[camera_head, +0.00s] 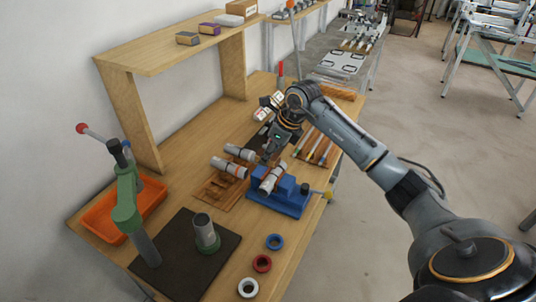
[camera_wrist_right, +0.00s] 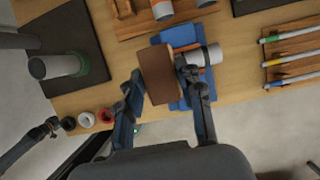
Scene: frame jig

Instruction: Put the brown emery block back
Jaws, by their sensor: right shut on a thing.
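The brown emery block (camera_wrist_right: 158,76) is between the fingers of my right gripper (camera_wrist_right: 160,78), above the blue vise (camera_wrist_right: 172,40). In the head view my right gripper (camera_head: 271,153) is over the vise (camera_head: 290,203), and I cannot make out the block there. A grey tube (camera_wrist_right: 208,55) lies across the vise; it also shows in the head view (camera_head: 272,178). On the shelf (camera_head: 150,62) are a grey-brown block (camera_head: 187,38) and a purple-sided block (camera_head: 209,28). A dark claw-like form at the wrist view's lower left seems to be my left gripper (camera_wrist_right: 45,129); its opening is unclear.
A green press (camera_head: 128,205), an orange tray (camera_head: 145,212) and a dark mat (camera_head: 180,270) with an upright cylinder (camera_head: 206,236) are at the left. Coloured rings (camera_head: 262,263) line the front edge. More tubes (camera_head: 230,167) lie on a wooden rack behind the vise.

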